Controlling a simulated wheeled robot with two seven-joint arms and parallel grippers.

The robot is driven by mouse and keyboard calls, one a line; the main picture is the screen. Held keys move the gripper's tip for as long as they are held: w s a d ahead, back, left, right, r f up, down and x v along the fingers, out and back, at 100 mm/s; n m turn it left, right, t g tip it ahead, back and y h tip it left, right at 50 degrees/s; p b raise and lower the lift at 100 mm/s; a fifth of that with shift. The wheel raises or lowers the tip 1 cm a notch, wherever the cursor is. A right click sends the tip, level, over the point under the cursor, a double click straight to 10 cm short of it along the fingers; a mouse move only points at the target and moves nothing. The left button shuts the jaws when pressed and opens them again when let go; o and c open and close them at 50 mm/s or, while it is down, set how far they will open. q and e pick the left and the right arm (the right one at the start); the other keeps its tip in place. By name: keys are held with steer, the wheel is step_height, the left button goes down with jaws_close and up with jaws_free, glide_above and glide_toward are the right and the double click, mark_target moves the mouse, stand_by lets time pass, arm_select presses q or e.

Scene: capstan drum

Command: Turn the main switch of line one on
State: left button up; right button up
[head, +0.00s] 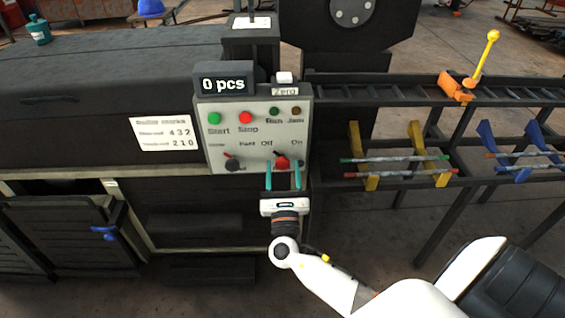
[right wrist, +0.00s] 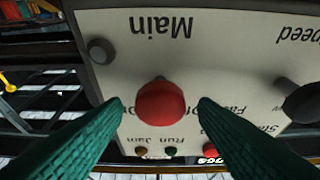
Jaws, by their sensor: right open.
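The main switch is a red knob (head: 282,162) at the lower right of the grey control panel (head: 258,142), between the labels Off and On. In the right wrist view the red knob (right wrist: 161,102) sits in the middle, near the upside-down word Main. My right gripper (head: 283,168) is open, with its teal fingers one on each side of the knob. In the right wrist view gaps show between the knob and both fingers (right wrist: 160,107). The fingers partly cover the Off and On labels. Which way the knob points is unclear. My left gripper is not in view.
A dark speed knob (head: 233,165) is left of the switch on the panel. Green Start (head: 214,118) and red Stop (head: 245,117) buttons are above. A counter display (head: 223,84) reads 0 pcs. A dark rack (head: 400,180) with rods stands right of the panel.

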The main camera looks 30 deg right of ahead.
steer(key=shift+x, duration=1.2)
